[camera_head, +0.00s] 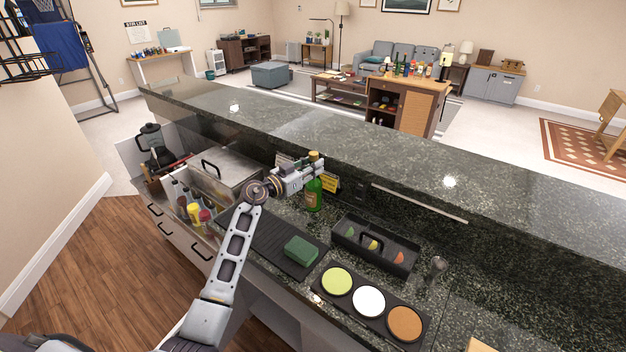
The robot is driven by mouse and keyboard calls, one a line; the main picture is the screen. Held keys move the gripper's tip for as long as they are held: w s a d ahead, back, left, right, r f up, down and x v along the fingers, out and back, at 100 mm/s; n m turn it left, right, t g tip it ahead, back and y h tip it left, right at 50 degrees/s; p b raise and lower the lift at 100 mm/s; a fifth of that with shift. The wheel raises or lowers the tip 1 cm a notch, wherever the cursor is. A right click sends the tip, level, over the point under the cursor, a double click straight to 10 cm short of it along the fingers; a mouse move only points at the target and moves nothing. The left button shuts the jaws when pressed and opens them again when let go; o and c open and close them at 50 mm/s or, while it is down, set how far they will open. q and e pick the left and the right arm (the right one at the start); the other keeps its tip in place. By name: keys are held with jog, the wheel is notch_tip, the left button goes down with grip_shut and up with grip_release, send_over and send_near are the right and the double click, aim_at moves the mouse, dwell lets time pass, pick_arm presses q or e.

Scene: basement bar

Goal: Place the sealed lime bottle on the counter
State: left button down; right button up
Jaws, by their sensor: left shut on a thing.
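A green bottle (314,194) with a yellowish top and a pale label stands upright at the lower counter, near the raised granite ledge. My left gripper (314,167) is shut on its upper part, and the fingers partly hide the neck. The bottle's base appears close to the lower counter (290,215); I cannot tell whether it touches. My right gripper is not in view.
A black caddy (345,235) with fruit pieces is right of the bottle. A green sponge (301,251) lies on a dark mat in front. A rimming tray (350,309) is nearer. A bottle bin (208,192) and blender (152,143) stand left. The raised ledge (360,148) runs behind.

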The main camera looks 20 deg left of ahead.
pick_arm(q)
jog(key=shift+f+b, duration=0.65)
jog(key=shift+f, duration=1.75)
jog(key=c, duration=1.3)
grip_release()
jog(key=shift+f, duration=0.15)
jog(key=shift+v, duration=6.05)
